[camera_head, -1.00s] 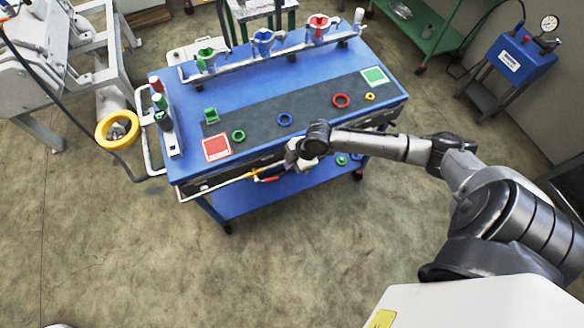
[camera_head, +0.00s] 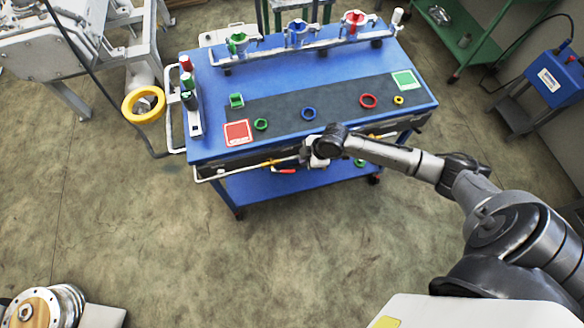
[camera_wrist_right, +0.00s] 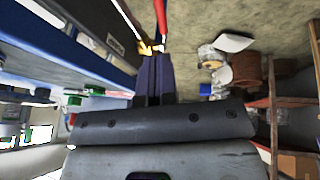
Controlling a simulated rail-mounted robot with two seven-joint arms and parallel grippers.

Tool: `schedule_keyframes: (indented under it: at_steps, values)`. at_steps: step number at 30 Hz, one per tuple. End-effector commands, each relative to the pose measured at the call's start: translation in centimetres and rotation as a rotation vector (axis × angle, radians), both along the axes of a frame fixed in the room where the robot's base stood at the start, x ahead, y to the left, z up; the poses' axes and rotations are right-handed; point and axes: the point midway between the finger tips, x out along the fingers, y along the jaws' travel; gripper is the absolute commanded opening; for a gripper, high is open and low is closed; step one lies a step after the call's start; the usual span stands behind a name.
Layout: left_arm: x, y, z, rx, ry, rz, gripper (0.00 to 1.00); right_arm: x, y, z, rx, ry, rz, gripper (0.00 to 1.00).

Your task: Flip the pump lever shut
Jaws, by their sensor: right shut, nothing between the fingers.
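The pump lever (camera_head: 287,171) is a short red handle at the front edge of the blue cart, beside a yellow fitting (camera_head: 268,162) on a pale pipe. In the right wrist view the red lever (camera_wrist_right: 160,18) stands just beyond my fingertips, with the yellow fitting (camera_wrist_right: 146,47) at its base. My right gripper (camera_head: 307,161) is at the cart's front edge, just right of the lever. In the wrist view its dark fingers (camera_wrist_right: 154,60) are together and empty. I cannot tell whether they touch the lever. My left gripper is out of view.
The blue cart (camera_head: 215,150) carries coloured rings on a dark mat (camera_head: 330,108) and clamps on a rear rail. A yellow ring handwheel (camera_head: 130,108) is at its left. A blue gauge unit (camera_head: 552,82) stands right. Floor in front is clear; metal discs (camera_head: 45,308) lie lower left.

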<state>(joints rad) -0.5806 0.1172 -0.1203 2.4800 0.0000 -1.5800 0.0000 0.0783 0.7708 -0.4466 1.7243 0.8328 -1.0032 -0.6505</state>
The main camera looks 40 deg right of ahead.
Motion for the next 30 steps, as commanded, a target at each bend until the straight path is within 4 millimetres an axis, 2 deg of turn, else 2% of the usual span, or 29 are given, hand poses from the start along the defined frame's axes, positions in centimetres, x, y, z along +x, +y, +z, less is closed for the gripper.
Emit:
schedule_keyframes:
  at_steps: [1, 6, 15, 21, 30]
  values:
    - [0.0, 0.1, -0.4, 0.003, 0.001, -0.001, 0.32, 0.4, 0.4, -1.2, 0.004, 0.001, -0.002, 0.0]
    - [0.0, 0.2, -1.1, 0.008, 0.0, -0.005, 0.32, 1.5, 1.3, -4.1, 0.002, 0.001, 0.0, 0.0]
    - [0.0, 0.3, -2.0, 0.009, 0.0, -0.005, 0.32, 3.1, 2.3, -7.8, 0.0, 0.001, 0.0, 0.0]
    - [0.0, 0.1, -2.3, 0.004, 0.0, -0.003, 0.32, 3.5, 2.7, -9.0, 0.0, 0.001, 0.001, 0.0]
    - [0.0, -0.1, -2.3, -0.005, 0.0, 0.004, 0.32, 3.6, 2.7, -9.2, -0.001, -0.001, 0.002, 0.0]
